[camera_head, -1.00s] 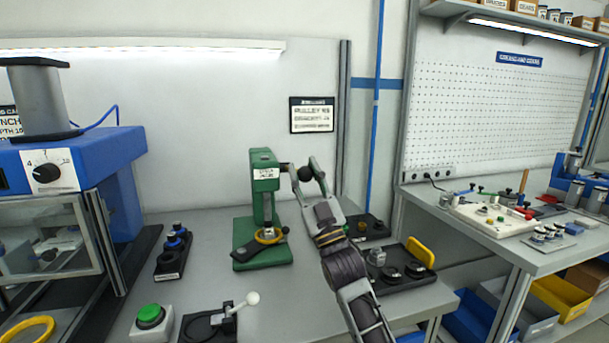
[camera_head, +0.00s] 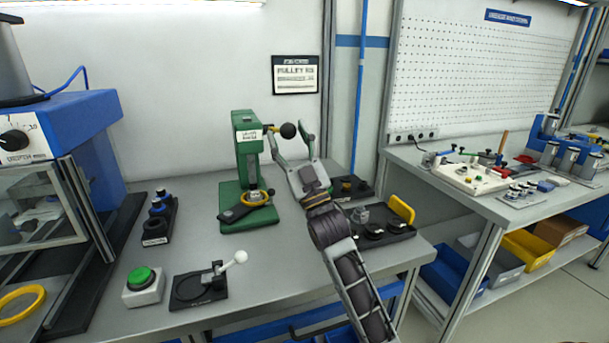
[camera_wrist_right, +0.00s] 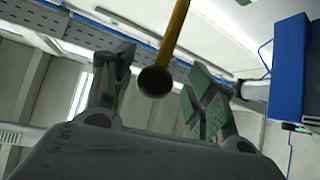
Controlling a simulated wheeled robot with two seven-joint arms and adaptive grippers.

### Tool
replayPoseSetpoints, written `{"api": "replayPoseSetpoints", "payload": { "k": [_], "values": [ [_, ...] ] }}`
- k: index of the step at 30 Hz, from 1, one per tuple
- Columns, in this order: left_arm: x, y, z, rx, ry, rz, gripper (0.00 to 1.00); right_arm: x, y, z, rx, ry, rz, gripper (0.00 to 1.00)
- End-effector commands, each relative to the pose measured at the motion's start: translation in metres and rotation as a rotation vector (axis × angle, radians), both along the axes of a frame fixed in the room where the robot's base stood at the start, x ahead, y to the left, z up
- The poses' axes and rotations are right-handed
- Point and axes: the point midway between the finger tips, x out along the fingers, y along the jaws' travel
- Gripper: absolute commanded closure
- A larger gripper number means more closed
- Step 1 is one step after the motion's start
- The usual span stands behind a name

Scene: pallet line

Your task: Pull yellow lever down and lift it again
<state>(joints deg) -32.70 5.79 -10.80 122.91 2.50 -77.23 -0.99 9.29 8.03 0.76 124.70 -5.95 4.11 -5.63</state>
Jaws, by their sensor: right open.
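The yellow lever is a thin yellow rod (camera_wrist_right: 175,38) ending in a black ball knob (camera_wrist_right: 155,82) in the right wrist view. In the head view the black knob (camera_head: 288,130) sticks out to the right of a green press (camera_head: 239,181), near its top. My right gripper (camera_head: 290,139) is open, with its fingers on either side of the knob. In the wrist view the knob also shows between the open fingers (camera_wrist_right: 152,92), with gaps on both sides. Most of the rod is hard to make out in the head view. My left gripper is out of view.
A yellow ring (camera_head: 257,198) lies at the press's foot. A green button box (camera_head: 143,286) and a white-knobbed toggle clamp (camera_head: 200,288) stand in front left. A dark fixture with a yellow handle (camera_head: 401,209) is right of my arm. A blue machine (camera_head: 75,125) stands left.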

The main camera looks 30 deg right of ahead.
Motion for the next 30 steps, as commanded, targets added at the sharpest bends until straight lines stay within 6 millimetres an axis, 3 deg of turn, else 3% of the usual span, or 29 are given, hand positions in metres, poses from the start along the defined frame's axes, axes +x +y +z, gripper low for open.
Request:
{"api": "replayPoseSetpoints", "payload": {
  "k": [30],
  "values": [
    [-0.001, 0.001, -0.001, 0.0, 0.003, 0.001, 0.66, -0.05, -0.006, -0.057, 0.001, 0.004, 0.0, 0.44]
  ]
}}
